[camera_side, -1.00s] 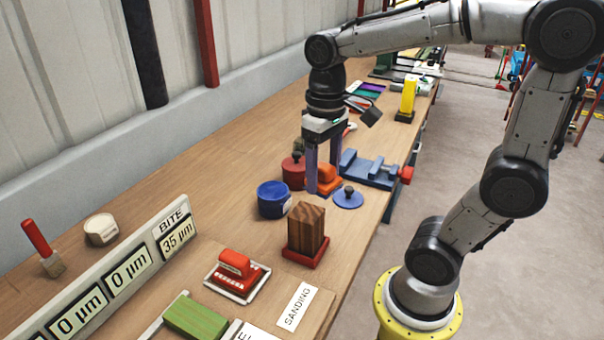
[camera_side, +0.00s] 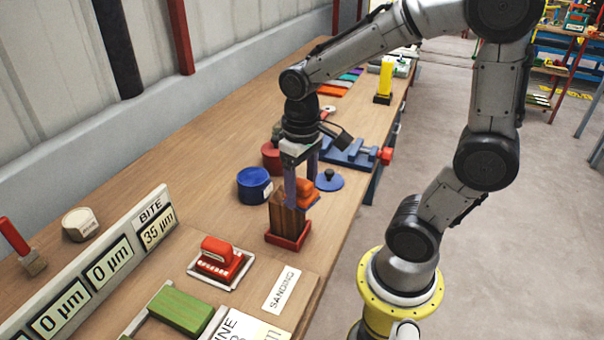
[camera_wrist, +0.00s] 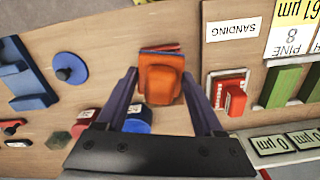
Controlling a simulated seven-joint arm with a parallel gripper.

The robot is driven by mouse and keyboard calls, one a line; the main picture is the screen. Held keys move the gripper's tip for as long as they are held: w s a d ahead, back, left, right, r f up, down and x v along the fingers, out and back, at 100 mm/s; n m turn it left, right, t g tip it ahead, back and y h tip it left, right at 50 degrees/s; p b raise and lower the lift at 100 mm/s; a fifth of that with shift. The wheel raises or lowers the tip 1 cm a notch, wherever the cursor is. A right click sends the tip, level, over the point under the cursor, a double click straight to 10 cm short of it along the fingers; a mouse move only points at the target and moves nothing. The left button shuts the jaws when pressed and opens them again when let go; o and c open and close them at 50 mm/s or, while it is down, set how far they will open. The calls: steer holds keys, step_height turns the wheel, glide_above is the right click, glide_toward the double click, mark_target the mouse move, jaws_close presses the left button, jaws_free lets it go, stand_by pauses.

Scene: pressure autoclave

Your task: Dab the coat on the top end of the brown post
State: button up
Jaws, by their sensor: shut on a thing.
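My gripper (camera_side: 302,192) is shut on an orange block-shaped applicator (camera_side: 306,188), which also shows between the fingers in the wrist view (camera_wrist: 160,80). The brown post (camera_side: 286,221) stands upright in a red base (camera_side: 288,243), with striped wood grain. The applicator is at the post's top end in the side view. The fingers and applicator hide that top end, so I cannot tell whether they touch. In the wrist view the applicator covers the post. The applicator's underside is hidden.
An open blue pot (camera_side: 254,186) and a red pot (camera_side: 271,158) stand behind the post. A blue lid (camera_side: 328,181) and a blue vise (camera_side: 350,154) lie farther back. A red sanding block (camera_side: 219,254) is nearer. A gauge board (camera_side: 110,262) stands at left.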

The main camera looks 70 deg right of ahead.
steer(key=shift+w, duration=0.55)
steer(key=shift+c, duration=0.7)
steer(key=shift+w, duration=2.85)
steer(key=shift+s, duration=3.5)
steer(key=shift+w+r, duration=0.1)
steer(key=shift+r, duration=4)
